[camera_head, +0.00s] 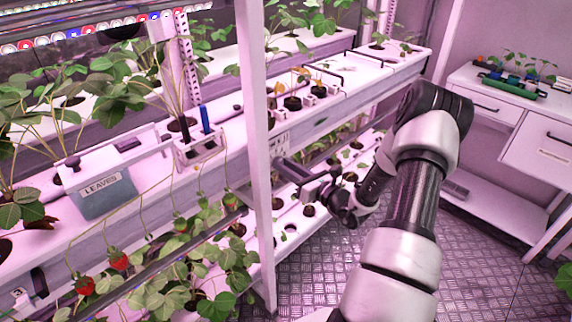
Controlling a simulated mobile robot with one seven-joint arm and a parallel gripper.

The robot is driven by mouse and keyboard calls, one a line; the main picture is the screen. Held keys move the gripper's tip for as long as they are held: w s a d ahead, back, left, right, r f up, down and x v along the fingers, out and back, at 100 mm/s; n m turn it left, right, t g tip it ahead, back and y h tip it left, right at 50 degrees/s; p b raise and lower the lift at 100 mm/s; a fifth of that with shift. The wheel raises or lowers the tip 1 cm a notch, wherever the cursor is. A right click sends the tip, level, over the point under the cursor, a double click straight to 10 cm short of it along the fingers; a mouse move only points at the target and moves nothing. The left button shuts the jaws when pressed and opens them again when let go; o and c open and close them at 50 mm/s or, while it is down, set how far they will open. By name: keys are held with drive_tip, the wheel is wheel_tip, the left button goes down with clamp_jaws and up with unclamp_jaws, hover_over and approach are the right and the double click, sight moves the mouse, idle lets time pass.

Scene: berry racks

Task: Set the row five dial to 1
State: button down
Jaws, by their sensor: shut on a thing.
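My gripper (281,168) is at the front face of the upper white rack, just right of the white upright post, with its fingers pointing left at the face. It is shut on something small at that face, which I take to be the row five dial. The dial itself is hidden by the fingers and the post, so its setting cannot be read. A small marked label (281,142) shows just above the fingers, too small to read.
The white post (255,150) stands close left of my gripper. Strawberries (118,260) hang at the lower left. A side bench (490,115) stands right, with open floor before it.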

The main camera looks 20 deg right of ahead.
drive_tip(key=m+p, duration=0.2)
drive_tip(key=m, duration=0.3)
idle(0.6)
drive_tip(key=c, duration=1.5)
unclamp_jaws()
drive_tip(key=shift+c, duration=0.2)
drive_tip(key=v, duration=1.7)
drive_tip(key=shift+s+p, duration=0.25)
drive_tip(key=shift+p, duration=0.1)
drive_tip(key=shift+r, duration=0.1)
